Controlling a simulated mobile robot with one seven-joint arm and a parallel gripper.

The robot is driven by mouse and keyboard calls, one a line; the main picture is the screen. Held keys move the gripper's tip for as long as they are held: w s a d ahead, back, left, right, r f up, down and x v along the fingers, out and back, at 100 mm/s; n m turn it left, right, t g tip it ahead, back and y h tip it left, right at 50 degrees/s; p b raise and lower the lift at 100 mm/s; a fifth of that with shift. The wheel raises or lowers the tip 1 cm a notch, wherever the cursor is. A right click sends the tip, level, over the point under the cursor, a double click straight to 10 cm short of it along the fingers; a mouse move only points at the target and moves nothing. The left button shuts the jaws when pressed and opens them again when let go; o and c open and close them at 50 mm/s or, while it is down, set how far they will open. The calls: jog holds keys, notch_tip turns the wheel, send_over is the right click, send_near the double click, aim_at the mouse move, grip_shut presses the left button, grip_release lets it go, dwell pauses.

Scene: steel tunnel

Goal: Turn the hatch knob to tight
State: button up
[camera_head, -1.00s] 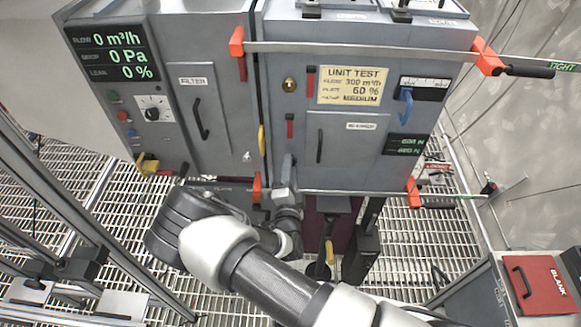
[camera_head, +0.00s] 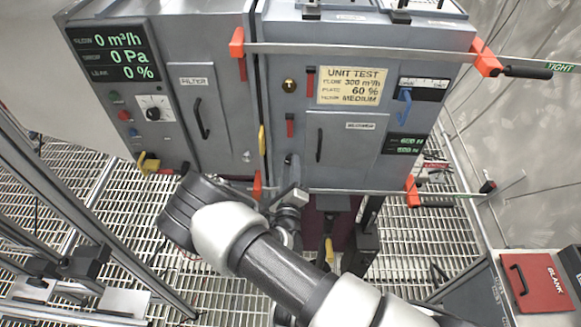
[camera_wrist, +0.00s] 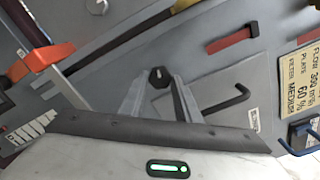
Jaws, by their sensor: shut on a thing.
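The hatch (camera_head: 345,148) is a grey panel with a black handle on the right half of the cabinet. The knob (camera_wrist: 160,77) is small, dark and faceted, with a pale mark on its face, and shows in the wrist view. My gripper (camera_wrist: 160,88) is shut on the knob, one grey finger on each side of it. In the head view my gripper (camera_head: 289,172) is at the hatch's lower left, and its wrist hides the knob. The hatch's black handle (camera_wrist: 228,101) is right of the fingers in the wrist view.
Clamp bars with orange ends (camera_head: 236,42) cross the cabinet above and below the hatch. A red lever (camera_head: 290,125) is close above my gripper. A yellow placard (camera_head: 352,86) is above the hatch. A red BLANK box (camera_head: 540,283) stands at the lower right.

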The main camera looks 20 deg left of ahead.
jog(key=shift+a+m+b, duration=0.1)
jog(key=shift+m+b, duration=0.45)
jog(key=shift+m, duration=6.75)
jog(key=o, duration=1)
jog(key=shift+o, duration=0.2)
jog(key=b+v, duration=0.1)
jog(key=v, duration=1.6)
jog(key=shift+s+b, duration=0.2)
jog(key=shift+b, duration=0.15)
